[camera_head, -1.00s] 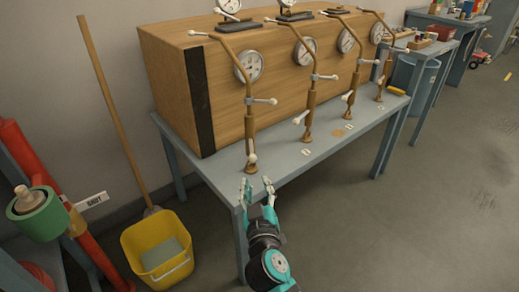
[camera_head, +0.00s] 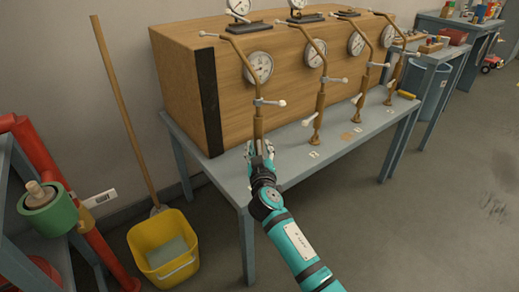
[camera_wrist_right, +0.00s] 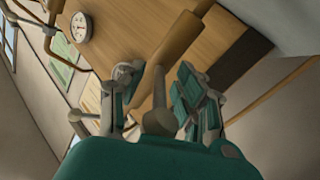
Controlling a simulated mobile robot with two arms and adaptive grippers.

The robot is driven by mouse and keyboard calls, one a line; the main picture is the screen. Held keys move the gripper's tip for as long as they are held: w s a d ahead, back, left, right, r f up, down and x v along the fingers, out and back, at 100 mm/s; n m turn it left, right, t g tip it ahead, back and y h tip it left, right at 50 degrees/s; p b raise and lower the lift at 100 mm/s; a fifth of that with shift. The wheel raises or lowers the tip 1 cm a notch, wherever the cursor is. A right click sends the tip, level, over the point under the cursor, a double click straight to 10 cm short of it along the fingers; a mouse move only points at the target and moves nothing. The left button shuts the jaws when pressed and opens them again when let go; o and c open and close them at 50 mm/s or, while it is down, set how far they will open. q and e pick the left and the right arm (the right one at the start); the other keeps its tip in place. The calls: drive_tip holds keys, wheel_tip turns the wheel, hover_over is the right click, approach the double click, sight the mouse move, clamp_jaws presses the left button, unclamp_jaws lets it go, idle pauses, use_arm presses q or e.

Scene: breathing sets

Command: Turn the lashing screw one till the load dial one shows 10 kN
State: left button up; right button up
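A row of brown lashing screws stands on the grey table; the leftmost screw (camera_head: 259,122) is nearest my right gripper (camera_head: 259,148). That gripper is around its lower part, hiding the base. A white-faced dial (camera_head: 259,67) is on the wooden case behind this screw; another small dial (camera_head: 239,6) stands on top. Their readings are too small to tell. My left gripper is not in view.
The large wooden case (camera_head: 180,85) fills the back of the table (camera_head: 215,170). Other screws (camera_head: 319,112) stand to the right, with side handles sticking out. A yellow bucket (camera_head: 160,262) with a broom and red pipes (camera_head: 50,165) are at left.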

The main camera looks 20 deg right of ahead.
clamp_jaws()
idle(0.4)
drive_tip(key=shift+d, duration=0.1)
